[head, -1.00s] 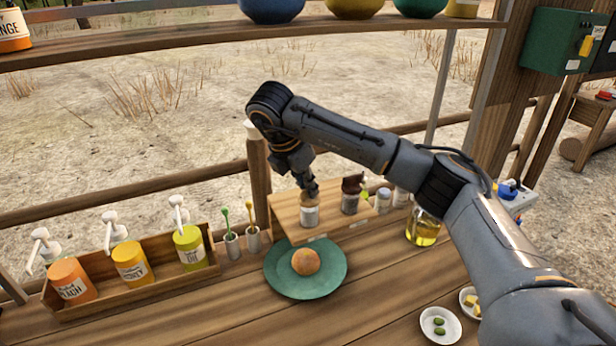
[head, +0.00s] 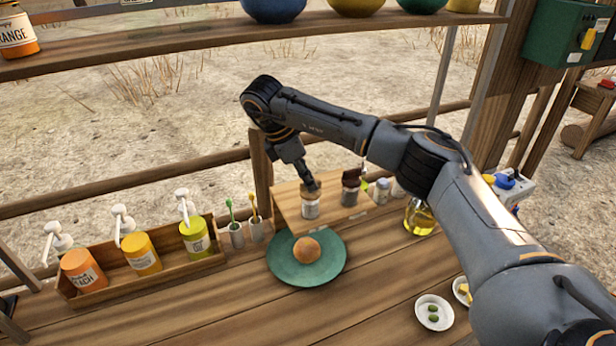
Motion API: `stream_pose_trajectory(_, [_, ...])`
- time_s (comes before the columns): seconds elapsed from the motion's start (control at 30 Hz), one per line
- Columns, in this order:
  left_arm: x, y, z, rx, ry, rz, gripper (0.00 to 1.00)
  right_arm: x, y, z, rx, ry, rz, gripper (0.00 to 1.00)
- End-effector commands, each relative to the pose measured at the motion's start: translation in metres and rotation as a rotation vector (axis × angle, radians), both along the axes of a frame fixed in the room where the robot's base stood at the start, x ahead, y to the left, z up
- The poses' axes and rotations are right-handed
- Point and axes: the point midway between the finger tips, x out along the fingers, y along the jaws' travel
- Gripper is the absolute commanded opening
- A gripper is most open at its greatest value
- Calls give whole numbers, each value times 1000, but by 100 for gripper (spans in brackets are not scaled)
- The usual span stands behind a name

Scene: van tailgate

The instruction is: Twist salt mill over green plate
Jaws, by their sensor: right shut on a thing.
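The green plate (head: 290,272) lies on the wooden counter with a round orange-brown bun (head: 307,250) on it. My right gripper (head: 310,187) comes down from above, behind the plate, and is shut on the top of a small mill with a pale label, seemingly the salt mill (head: 310,208). The mill looks upright, in front of or on a low wooden rack (head: 285,205); whether it touches the rack I cannot tell. The fingertips are small and partly hide the mill's top. A similar darker-topped mill (head: 350,192) stands just to its right. My left gripper is not in view.
A wooden caddy (head: 140,283) with several pump bottles stands left of the plate. Small cups (head: 237,233) with spoons stand between. An oil bottle (head: 420,218) and jars are at right. Small white dishes (head: 433,325) sit front right.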

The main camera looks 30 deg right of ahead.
Motion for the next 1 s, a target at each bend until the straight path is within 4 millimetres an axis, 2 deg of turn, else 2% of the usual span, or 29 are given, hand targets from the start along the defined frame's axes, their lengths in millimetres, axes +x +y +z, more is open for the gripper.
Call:
stream_pose_trajectory(0.33, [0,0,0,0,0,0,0,1,0,2,2,-5,0,0])
stream_pose_trajectory(0.37, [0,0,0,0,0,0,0,1,0,2,2,-5,0,17])
stream_pose_trajectory(0.43, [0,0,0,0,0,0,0,1,0,1,1,-4,-1,31])
stream_pose_trajectory(0.47, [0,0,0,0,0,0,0,1,0,1,1,-4,-1,34])
stream_pose_trajectory(0.8, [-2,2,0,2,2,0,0,1,1,3,1,-2,1,34])
stream_pose_trajectory(1.0, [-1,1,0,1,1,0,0,4,10,27,-1,-7,1,34])
